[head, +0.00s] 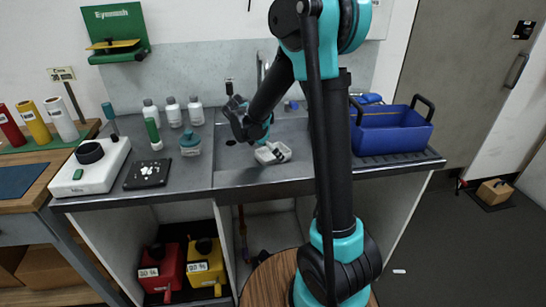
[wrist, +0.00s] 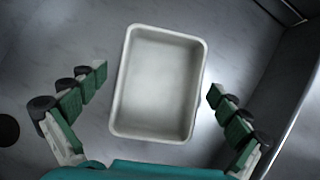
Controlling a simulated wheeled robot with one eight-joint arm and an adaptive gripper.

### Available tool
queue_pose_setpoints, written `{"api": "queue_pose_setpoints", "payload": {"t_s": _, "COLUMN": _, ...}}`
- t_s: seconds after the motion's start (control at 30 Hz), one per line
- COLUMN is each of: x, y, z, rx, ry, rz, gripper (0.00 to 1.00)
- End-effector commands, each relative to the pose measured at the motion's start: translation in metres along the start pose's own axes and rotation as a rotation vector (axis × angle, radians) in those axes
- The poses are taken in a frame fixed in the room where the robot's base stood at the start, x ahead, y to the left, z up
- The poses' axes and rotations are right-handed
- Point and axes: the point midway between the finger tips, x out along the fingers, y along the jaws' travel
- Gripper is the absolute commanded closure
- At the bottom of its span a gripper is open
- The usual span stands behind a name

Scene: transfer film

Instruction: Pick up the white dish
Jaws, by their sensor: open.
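The white dish (wrist: 160,125) is a shallow rectangular tray with rounded corners and a raised rim, and it looks empty. In the wrist view it lies on the grey surface in the upper middle, slightly tilted in the picture. My gripper (wrist: 158,85) is open, with one green-padded finger on each side of the dish and a gap to both sides. In the head view the dish (head: 273,153) sits on the grey counter by the sink area, just right of and below my gripper (head: 245,125).
A blue handled crate (head: 393,130) stands on the right of the counter. White bottles (head: 173,112), a jar with a teal lid (head: 190,144), a black pad (head: 148,174) and a white device (head: 90,165) stand to the left. A dark round hole (wrist: 8,130) shows at the wrist view's left.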

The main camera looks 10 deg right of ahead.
Motion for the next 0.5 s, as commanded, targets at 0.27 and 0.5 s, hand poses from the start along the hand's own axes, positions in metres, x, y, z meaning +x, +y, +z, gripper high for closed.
{"api": "queue_pose_setpoints", "payload": {"t_s": 0.27, "x": -0.0003, "y": 0.0001, "z": -0.0001, "rx": 0.000, "ry": 0.000, "rz": 0.000, "gripper": 0.14}}
{"api": "queue_pose_setpoints", "payload": {"t_s": 0.5, "x": -0.0004, "y": 0.0001, "z": -0.0002, "rx": 0.000, "ry": 0.000, "rz": 0.000, "gripper": 0.43}}
